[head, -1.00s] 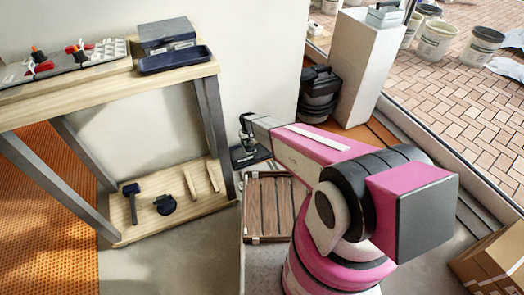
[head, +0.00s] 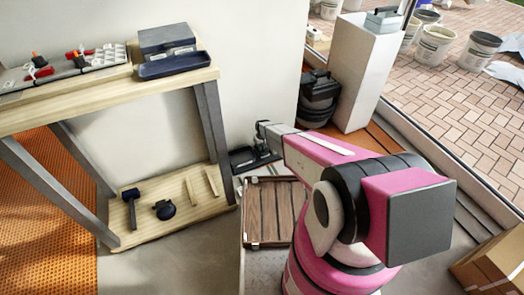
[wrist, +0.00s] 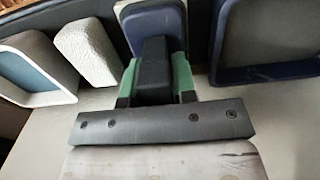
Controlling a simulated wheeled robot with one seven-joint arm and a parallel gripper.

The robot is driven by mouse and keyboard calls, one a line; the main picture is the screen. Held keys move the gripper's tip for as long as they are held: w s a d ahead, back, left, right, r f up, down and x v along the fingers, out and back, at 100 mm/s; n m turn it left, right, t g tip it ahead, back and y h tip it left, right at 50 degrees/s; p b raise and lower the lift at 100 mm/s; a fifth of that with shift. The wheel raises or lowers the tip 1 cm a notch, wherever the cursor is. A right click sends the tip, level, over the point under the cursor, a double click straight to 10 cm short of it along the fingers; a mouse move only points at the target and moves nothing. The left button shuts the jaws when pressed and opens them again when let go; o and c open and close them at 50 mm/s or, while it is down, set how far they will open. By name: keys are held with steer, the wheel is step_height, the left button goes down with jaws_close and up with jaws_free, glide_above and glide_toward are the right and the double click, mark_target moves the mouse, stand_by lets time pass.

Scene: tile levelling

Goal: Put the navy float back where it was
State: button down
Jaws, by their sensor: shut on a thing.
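My gripper (wrist: 155,88) is shut, with its green pads on either side of a dark block that looks like the handle of the navy float (wrist: 152,22). The float's navy body with a pale face shows just beyond the pads in the wrist view; its lower part is hidden. In the head view my gripper (head: 264,135) is low by the wall, over a dark flat tray (head: 240,160). The float cannot be made out there.
In the wrist view a navy-rimmed piece (wrist: 268,72) is close on the right. A white block (wrist: 88,50) and a white-framed blue piece (wrist: 35,68) are on the left. In the head view a slatted wooden crate (head: 268,212) and the workbench (head: 110,92) are nearby.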

steer(key=shift+f, duration=1.55)
steer(key=shift+f, duration=0.15)
steer(key=c, duration=0.9)
jaws_free()
step_height(320, 180, up, 12)
steer(key=shift+s+f, duration=0.1)
steer(key=r, duration=0.1)
steer(key=s+r, duration=0.1)
steer(key=d+r, duration=0.1)
steer(key=shift+s+r, duration=0.15)
steer(key=shift+s, duration=0.1)
steer(key=s+d+r+m, duration=0.1)
steer(key=s+d+r, duration=0.4)
steer(key=s+r, duration=0.5)
steer(key=s+d+r+m, duration=0.2)
steer(key=s+d+r, duration=0.3)
steer(key=s+r, duration=0.4)
steer(key=s+d+r+m, duration=0.1)
steer(key=s+d+r, duration=0.4)
steer(key=s+r, duration=0.5)
steer(key=shift+s+r+m, duration=0.15)
steer(key=shift+r, duration=0.95)
steer(key=shift+s+r+m, duration=0.15)
steer(key=shift+r, duration=0.95)
